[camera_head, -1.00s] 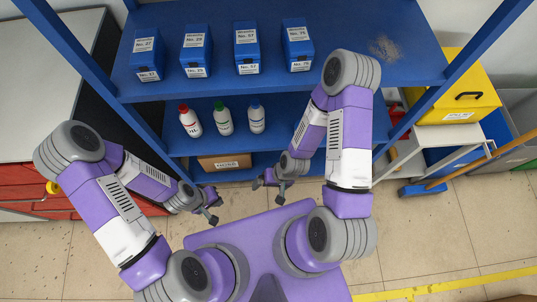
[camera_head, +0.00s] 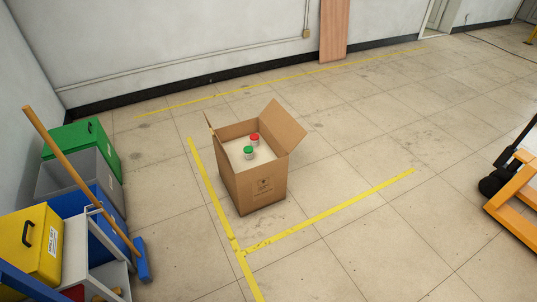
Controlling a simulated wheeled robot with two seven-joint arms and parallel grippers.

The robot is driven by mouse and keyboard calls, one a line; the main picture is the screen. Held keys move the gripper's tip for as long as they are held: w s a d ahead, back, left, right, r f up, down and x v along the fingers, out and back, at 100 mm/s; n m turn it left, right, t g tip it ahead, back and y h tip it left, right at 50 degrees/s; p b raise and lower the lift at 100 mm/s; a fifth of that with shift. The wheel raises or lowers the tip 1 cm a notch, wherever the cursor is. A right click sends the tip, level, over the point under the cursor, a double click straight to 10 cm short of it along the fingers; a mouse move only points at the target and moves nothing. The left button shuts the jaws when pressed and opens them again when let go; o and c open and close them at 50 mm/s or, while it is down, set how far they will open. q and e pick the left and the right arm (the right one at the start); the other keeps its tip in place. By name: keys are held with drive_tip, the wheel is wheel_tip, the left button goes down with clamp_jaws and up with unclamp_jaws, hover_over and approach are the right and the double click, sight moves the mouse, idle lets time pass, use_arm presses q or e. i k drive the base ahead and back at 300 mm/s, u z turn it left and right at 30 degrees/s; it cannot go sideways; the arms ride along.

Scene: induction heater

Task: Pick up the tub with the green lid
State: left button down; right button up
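A tub with a green lid (camera_head: 249,152) stands upright inside an open cardboard box (camera_head: 262,187) on the floor, near the middle of the head view. A tub with a red lid (camera_head: 255,139) stands close behind it and slightly to the right. Both rest on a pale surface inside the box, and only their upper parts show clearly. Neither of my grippers is in view now.
Yellow floor tape (camera_head: 330,212) runs in front of and beside the box. At the left are a yellow bin (camera_head: 28,245), blue, grey and green bins, and a broom (camera_head: 85,185). An orange pallet truck (camera_head: 515,205) stands at the right. Floor around the box is clear.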

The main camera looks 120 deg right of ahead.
sight(248, 150)
drive_tip(key=z, duration=4.2)
drive_tip(key=i, duration=1.5)
drive_tip(key=u, duration=0.95)
drive_tip(key=i, duration=1.2)
drive_tip(key=u, duration=0.3)
